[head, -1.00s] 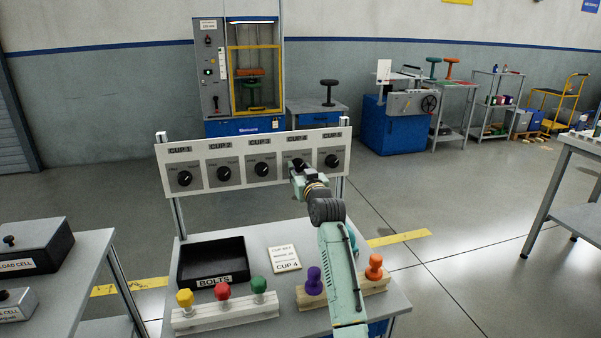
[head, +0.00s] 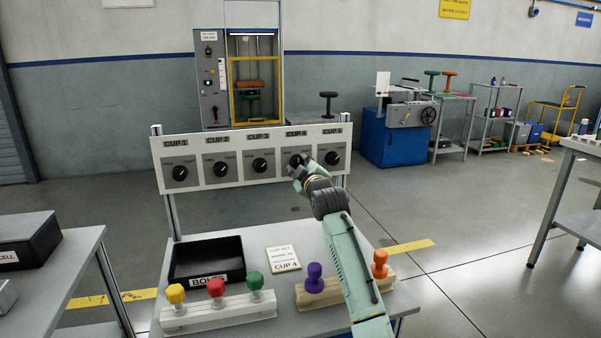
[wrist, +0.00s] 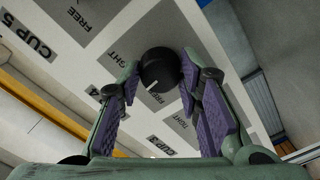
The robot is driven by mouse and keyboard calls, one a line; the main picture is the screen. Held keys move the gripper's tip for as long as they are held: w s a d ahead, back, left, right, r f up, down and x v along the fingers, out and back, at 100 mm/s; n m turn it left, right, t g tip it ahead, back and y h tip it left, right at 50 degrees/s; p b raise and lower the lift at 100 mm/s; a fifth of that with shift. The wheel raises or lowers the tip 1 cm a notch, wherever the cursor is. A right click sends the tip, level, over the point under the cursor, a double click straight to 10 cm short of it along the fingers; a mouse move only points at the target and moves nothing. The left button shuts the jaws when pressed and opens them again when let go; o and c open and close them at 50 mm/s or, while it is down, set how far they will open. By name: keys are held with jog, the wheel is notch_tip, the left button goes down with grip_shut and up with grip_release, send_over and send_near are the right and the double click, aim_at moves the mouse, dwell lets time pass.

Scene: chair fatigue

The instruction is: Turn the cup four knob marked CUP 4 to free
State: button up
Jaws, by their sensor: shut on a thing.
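The CUP 4 knob (head: 296,160) is a black round knob on its grey plate in the white panel, fourth from the left. In the wrist view the knob (wrist: 160,68) sits between the purple-padded fingers of my gripper (wrist: 161,80). The gripper is shut on it. The knob's white line points down in that view, close to the word FREE of its plate; the word TIGHT is partly hidden at the other side. In the head view my gripper (head: 302,169) covers part of the knob and plate.
The other knobs, such as CUP 3 (head: 260,165) and CUP 5 (head: 332,158), flank it closely. Below, the bench holds a black bolt tray (head: 207,260), a CUP 4 card (head: 284,259) and coloured pegs in wooden blocks (head: 219,314).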

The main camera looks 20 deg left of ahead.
jog(key=shift+n, duration=3.8)
jog(key=o, duration=1.1)
jog(key=shift+o, duration=0.2)
jog(key=shift+s, duration=0.1)
jog(key=v, duration=1.2)
